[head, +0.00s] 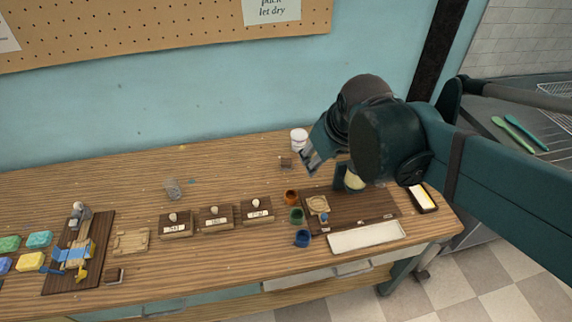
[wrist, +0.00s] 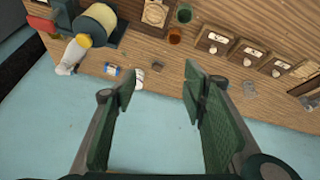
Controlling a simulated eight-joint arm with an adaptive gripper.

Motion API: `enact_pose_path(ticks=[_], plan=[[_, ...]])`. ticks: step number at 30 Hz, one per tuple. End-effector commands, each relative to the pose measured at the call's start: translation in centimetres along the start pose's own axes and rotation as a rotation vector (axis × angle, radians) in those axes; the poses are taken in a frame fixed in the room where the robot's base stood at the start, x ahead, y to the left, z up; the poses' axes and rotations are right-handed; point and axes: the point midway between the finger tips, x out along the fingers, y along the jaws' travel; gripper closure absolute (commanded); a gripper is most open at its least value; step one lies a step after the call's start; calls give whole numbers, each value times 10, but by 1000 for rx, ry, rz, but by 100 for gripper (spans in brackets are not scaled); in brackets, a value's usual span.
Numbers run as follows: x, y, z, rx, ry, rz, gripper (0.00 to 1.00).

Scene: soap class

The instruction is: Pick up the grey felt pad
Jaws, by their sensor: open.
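I cannot make out the grey felt pad for certain. A small brownish-grey block (head: 286,162) lies near the back of the bench, left of the white jar, and also shows in the wrist view (wrist: 158,66). A second small dark block (head: 114,275) lies at the front edge on the left. My gripper (head: 308,160) is above the back of the bench, near the white jar. In the wrist view its two green fingers (wrist: 160,85) are wide apart with nothing between them. The small block shows beyond the gap between the fingertips.
A white jar (head: 299,140) stands close to my gripper. A clear glass (head: 173,188) stands left. The blue wall (head: 150,110) bounds the back.

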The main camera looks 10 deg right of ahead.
Motion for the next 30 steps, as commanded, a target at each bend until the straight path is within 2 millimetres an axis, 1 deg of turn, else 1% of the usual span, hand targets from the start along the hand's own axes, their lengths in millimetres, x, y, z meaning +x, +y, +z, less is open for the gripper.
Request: enact_pose_path(ticks=[1, 3, 11, 17, 30], plan=[[3, 2, -8, -20, -9, -3, 57], [8, 3, -15, -49, -21, -7, 57], [28, 10, -44, -160, -68, -27, 57], [47, 14, -64, -245, -103, -46, 57], [97, 22, -105, -431, -175, -97, 57]])
